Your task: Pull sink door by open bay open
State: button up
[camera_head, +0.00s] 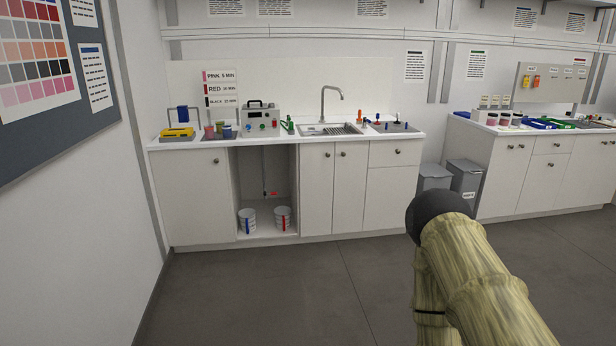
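The sink door by the open bay (316,195) is a pale, narrow cabinet door under the sink (328,130). It is shut, with a dark round knob (327,154) near its upper right corner. The open bay (265,180) lies directly left of it. A second narrow door (350,195) adjoins it on the right, also shut, with its knob (343,154) close to the first one. My arm shows at the lower right, in front of the floor and well apart from the doors. My gripper cannot be seen.
Two white buckets, one with a blue stripe (247,221) and one with a red stripe (283,218), stand in the bay. Grey bins (464,179) stand between this counter and the right one. The grey floor (270,290) before the cabinets is clear.

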aim_at(316, 160)
jog(key=i, duration=3.8)
jog(key=u, duration=0.2)
